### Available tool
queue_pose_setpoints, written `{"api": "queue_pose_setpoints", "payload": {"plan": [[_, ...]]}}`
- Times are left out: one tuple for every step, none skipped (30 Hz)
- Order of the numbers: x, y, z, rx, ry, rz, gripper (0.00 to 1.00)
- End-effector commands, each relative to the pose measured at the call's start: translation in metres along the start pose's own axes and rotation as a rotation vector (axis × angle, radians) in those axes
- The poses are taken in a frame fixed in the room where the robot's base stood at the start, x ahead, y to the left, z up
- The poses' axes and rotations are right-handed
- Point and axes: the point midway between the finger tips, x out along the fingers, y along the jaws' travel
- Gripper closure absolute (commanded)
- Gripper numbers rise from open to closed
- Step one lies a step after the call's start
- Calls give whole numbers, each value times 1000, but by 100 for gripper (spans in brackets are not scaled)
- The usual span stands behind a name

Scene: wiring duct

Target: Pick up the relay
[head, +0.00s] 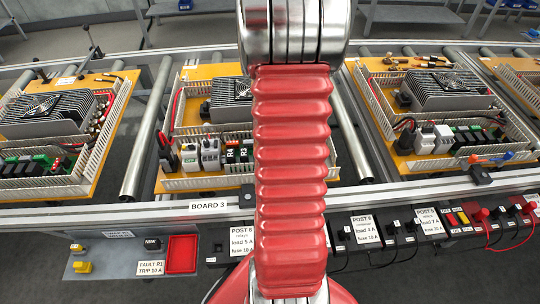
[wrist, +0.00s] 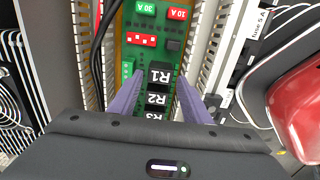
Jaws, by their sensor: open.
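Black relays with white labels stand in a row on a green board (wrist: 146,18) in the wrist view. The relay R1 (wrist: 160,76) is at the far end, then the relay R2 (wrist: 157,99), then the relay R3 (wrist: 155,116), partly hidden by my gripper body. My gripper (wrist: 161,74) is open, its two purple fingers on either side of the row near R1 and R2, with nothing held. Whether they touch the relays, I cannot tell. In the head view, relays marked R3 (head: 243,154) and R4 (head: 231,155) show; my arm hides R1, R2 and the gripper.
Slotted wiring duct walls (wrist: 204,45) flank the green board. A red switch block (wrist: 141,40) and fuses marked 30 A and 10 A sit beyond R1. A sign (head: 165,268) reads "FAULT R1 TRIP 10 A", beside a red tray (head: 182,240). Other boards stand left and right.

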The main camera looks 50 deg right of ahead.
Motion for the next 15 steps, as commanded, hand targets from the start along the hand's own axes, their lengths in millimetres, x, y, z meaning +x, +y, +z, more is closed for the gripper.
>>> {"api": "queue_pose_setpoints", "payload": {"plan": [[0, 0, 0, 0, 0, 0, 56], [0, 0, 0, 0, 0, 0, 56], [0, 0, 0, 0, 0, 0, 56], [1, 0, 0, 0, 0, 0, 56], [2, 0, 0, 0, 0, 0, 56], [4, 0, 0, 0, 0, 0, 56], [7, 0, -1, -1, 0, -1, 56], [10, 0, -1, -1, 0, -1, 56], [14, -1, -1, -1, 0, -2, 56], [18, -1, -2, -1, 0, -2, 56], [23, -1, -2, -1, 0, -2, 56], [28, -2, -2, -1, 0, -3, 56], [33, -2, -3, -1, 0, -3, 56], [36, -2, -3, 0, 0, -3, 56], [41, -2, -3, 0, 0, -3, 56]]}}
